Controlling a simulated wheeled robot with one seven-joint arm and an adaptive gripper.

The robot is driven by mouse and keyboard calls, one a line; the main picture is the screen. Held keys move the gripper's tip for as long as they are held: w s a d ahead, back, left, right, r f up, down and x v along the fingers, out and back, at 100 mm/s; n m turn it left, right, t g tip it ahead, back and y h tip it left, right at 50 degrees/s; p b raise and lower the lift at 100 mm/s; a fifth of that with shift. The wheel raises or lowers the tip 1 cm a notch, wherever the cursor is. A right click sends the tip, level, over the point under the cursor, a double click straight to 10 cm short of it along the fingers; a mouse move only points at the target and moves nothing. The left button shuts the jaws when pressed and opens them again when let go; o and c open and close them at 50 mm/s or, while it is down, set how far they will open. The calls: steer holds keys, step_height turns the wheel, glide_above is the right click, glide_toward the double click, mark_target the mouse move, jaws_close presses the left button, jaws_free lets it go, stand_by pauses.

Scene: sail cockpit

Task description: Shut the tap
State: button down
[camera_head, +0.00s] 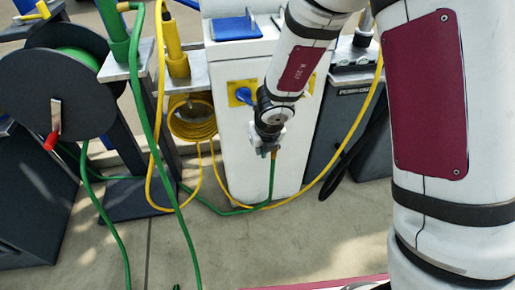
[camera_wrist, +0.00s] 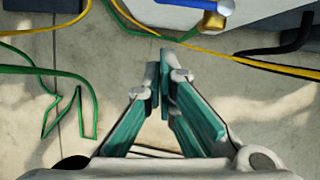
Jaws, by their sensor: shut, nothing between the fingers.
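The tap's blue lever (camera_head: 244,95) sticks out to the left in front of a yellow plate (camera_head: 233,88) on the white pedestal (camera_head: 228,150). In the wrist view the blue lever (camera_wrist: 200,3) and the brass tap outlet (camera_wrist: 214,20) show at the top edge, cut off by the frame. My gripper (camera_head: 268,140) is in front of the pedestal and hides much of the tap body. In the wrist view my gripper (camera_wrist: 163,75) is shut and empty. Its fingertips are apart from the lever and outlet in that picture, with floor behind them.
A green hose (camera_head: 272,180) hangs below the tap, and a yellow hose (camera_head: 335,177) crosses the floor. A hose reel (camera_head: 25,95) stands left. A dark grey unit (camera_head: 345,120) stands right of the pedestal. The floor (camera_head: 300,225) in front is mostly free.

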steer(key=p+v, duration=0.5)
steer(key=v, duration=0.3)
steer(key=shift+p, duration=0.3)
steer(key=shift+s+r, duration=0.1)
steer(key=shift+r, duration=0.05)
steer(key=a+r+n+t+y, duration=0.2)
steer(key=a+r+n+y, duration=0.15)
steer(key=r+n, duration=0.75)
steer(key=s+r+n+g+y, duration=0.1)
steer(key=s+r+n+y, duration=0.1)
steer(key=s+r+n, duration=0.6)
steer(key=s+d+r+n+g+h, duration=0.25)
steer(key=s+d+n, duration=0.55)
steer(key=s, duration=0.5)
steer(key=s+d+r+n+g+h, duration=0.2)
steer(key=s+d+r+n+h, duration=0.3)
steer(key=s+d, duration=0.55)
step_height(320, 180, up, 22)
steer(key=s+a+n+t+y+p, duration=0.1)
steer(key=t+p, duration=0.3)
steer(key=p, duration=1.9)
steer(key=shift+s+f, duration=0.15)
steer(key=shift+s, duration=0.15)
